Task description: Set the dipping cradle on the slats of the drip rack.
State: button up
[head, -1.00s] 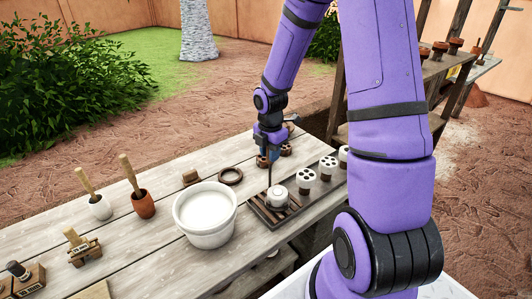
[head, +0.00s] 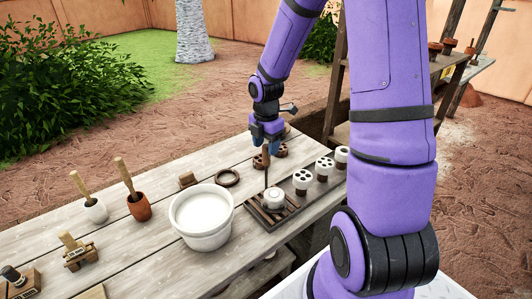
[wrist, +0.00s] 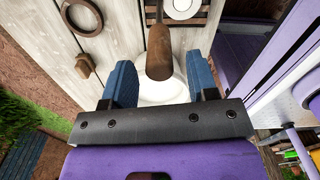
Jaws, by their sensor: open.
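The dipping cradle (head: 266,174) stands near upright at the slatted end of the drip rack (head: 282,225), its thin rod rising to a brown handle. A white round piece (head: 273,197) sits at its foot; whether every edge rests on the slats is too small to tell. My gripper (head: 266,148) is open over the top of the handle. In the wrist view the brown handle (wrist: 159,52) shows between and beyond the blue fingers, with a white ringed piece (wrist: 183,8) over dark slats.
A white bucket of pale liquid (head: 202,211) stands just left of the rack. Several white-topped pieces with holes (head: 303,179) stand along the rack's right part. A dark ring (head: 227,177) and small brown block (head: 187,179) lie behind the bucket. Brushes in pots (head: 137,205) stand left.

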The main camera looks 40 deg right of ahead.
notch_tip(320, 180, up, 8)
jog(key=shift+r, duration=0.25)
jog(key=s+a+r+m+t, duration=0.2)
jog(key=s+a+r+m, duration=0.3)
jog(key=s+r+m, duration=0.3)
jog(key=s+a+r+m+t, duration=0.3)
jog(key=s+a+r+m, duration=0.2)
jog(key=s+r+m, duration=0.4)
jog(key=s+m, duration=0.3)
jog(key=s, duration=0.2)
jog(key=shift+s+a+r, duration=0.15)
jog(key=shift+a+r, duration=0.05)
jog(key=shift+a, duration=0.05)
